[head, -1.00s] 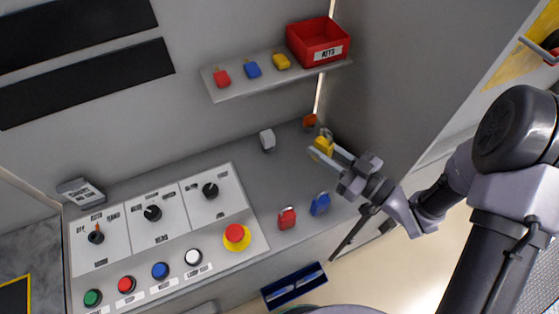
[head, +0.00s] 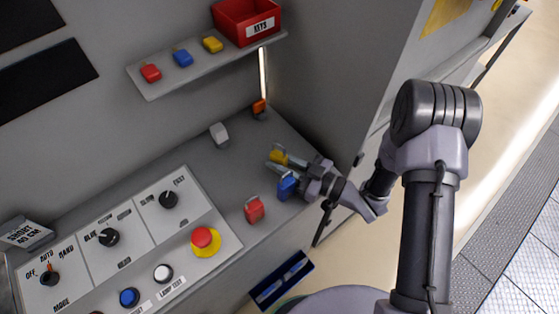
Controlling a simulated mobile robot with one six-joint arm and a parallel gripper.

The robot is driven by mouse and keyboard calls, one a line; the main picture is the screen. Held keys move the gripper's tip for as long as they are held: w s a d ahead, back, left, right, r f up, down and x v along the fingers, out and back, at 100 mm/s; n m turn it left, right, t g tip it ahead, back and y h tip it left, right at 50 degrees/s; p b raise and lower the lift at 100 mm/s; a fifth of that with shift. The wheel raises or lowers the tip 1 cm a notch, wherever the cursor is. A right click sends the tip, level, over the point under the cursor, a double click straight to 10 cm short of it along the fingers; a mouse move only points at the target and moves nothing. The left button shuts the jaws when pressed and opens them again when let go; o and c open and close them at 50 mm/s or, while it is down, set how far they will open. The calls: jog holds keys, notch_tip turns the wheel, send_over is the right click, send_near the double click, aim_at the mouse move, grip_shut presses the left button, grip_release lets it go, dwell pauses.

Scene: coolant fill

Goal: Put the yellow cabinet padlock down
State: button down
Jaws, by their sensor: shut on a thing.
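The yellow cabinet padlock (head: 278,157) is between the fingertips of my gripper (head: 279,163), low over the grey counter (head: 185,155) or on it. I cannot tell whether it touches the counter. My gripper is shut on it, reaching in from the right. The blue padlock (head: 287,187) is close in front of the gripper and partly overlapped by it in the view. The red padlock (head: 254,209) stands nearer the front edge.
A white padlock (head: 219,134) and an orange one (head: 259,109) stand at the back of the counter. The control panel (head: 135,222) is at left.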

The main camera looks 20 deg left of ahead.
jog(key=c, duration=1.5)
grip_release()
jog(key=shift+f, duration=0.1)
jog(key=shift+r+p, duration=0.25)
jog(key=shift+p, duration=0.05)
jog(key=d, duration=0.4)
jog(key=d+p, duration=0.1)
jog(key=d, duration=0.3)
jog(key=s+d, duration=0.1)
jog(key=d, duration=0.3)
jog(key=shift+p, duration=0.4)
